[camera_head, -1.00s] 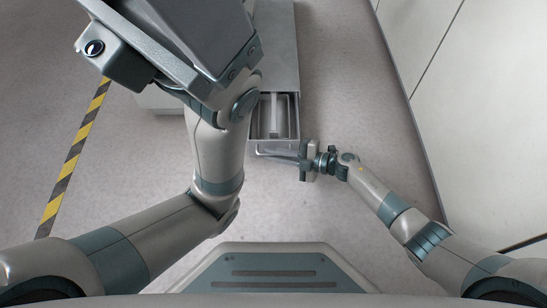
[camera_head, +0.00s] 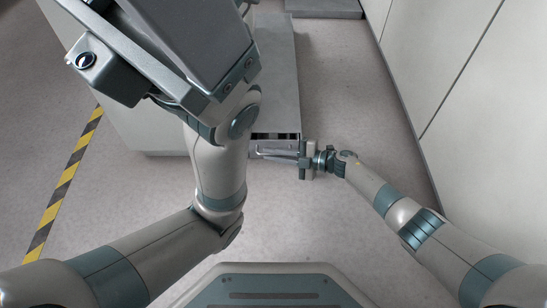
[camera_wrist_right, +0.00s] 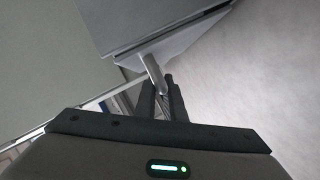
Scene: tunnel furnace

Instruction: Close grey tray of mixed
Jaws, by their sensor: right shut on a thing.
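The grey tray (camera_head: 262,144) is in the lower end of a long grey housing in the head view. Only a narrow dark strip of its opening shows, so it is mostly pushed in. My right gripper (camera_head: 290,156) is at the tray's front, coming from the right. In the right wrist view my right gripper (camera_wrist_right: 163,98) is shut on a pale bar-like handle (camera_wrist_right: 155,72) of the tray. The tray's contents are hidden. My left arm crosses the left of the head view and covers part of the housing. Its fingertips are not visible.
The grey housing (camera_head: 278,70) runs away from me. A wider grey cabinet (camera_head: 150,130) stands left of it. A pale wall of panels (camera_head: 455,90) bounds the right side. Yellow-black floor tape (camera_head: 65,185) lies at the left. The floor between housing and wall is clear.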

